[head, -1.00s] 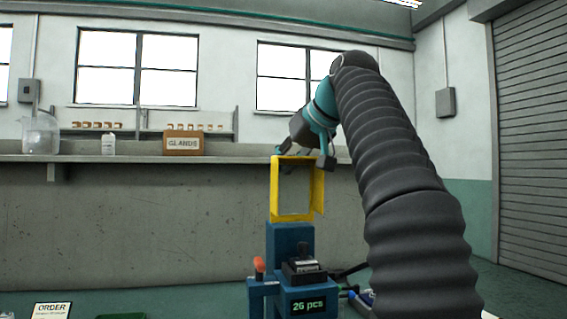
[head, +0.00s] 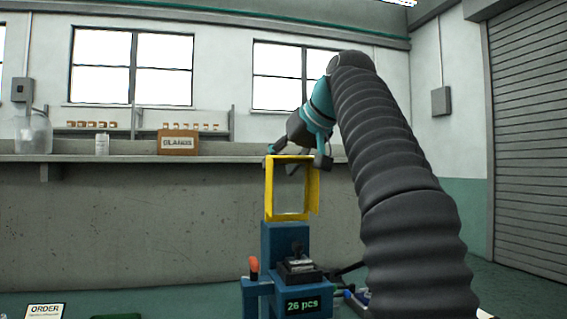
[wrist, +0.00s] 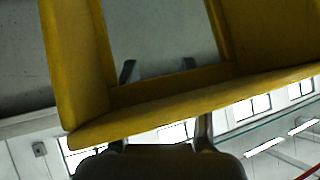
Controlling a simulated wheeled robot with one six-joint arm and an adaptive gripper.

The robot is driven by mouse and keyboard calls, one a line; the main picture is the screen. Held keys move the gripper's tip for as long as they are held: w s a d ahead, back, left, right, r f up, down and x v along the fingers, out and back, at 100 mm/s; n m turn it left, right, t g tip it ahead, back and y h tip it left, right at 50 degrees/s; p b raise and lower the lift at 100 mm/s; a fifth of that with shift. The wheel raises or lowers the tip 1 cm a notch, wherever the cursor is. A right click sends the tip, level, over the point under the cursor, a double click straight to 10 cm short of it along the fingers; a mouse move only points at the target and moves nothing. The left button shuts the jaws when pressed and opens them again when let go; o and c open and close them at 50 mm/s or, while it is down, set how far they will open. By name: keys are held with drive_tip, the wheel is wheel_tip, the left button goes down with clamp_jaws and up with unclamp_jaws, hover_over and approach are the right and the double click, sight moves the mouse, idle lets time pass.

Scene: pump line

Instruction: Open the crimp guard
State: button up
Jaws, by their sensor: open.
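The crimp guard (head: 269,190) is a yellow frame with a see-through window. It stands upright above the blue crimp press (head: 285,243), clear of the dark tooling (head: 298,268) in front. My gripper (head: 296,160) is open at the guard's top edge, its fingers spread apart. In the wrist view the guard (wrist: 80,70) fills much of the picture. The fingers of my gripper (wrist: 158,68) pass behind its yellow edge, and the dark tips show through the window. I cannot tell whether they touch the guard.
The press has an orange-topped lever (head: 253,265) at left and a display (head: 304,305) reading "26 pcs". Behind is a long grey counter (head: 110,158) with a box (head: 178,143) labelled GLANDS. An ORDER card (head: 45,310) lies at lower left.

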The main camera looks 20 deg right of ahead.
drive_tip(key=shift+s, duration=0.1)
drive_tip(key=s+d+r, duration=0.1)
drive_tip(key=s+d, duration=0.1)
drive_tip(key=s, duration=0.4)
drive_tip(key=s+d, duration=0.3)
drive_tip(key=s, duration=0.4)
drive_tip(key=shift+d+r, duration=0.3)
drive_tip(key=shift+r, duration=0.1)
drive_tip(key=shift+s, duration=0.1)
idle(0.3)
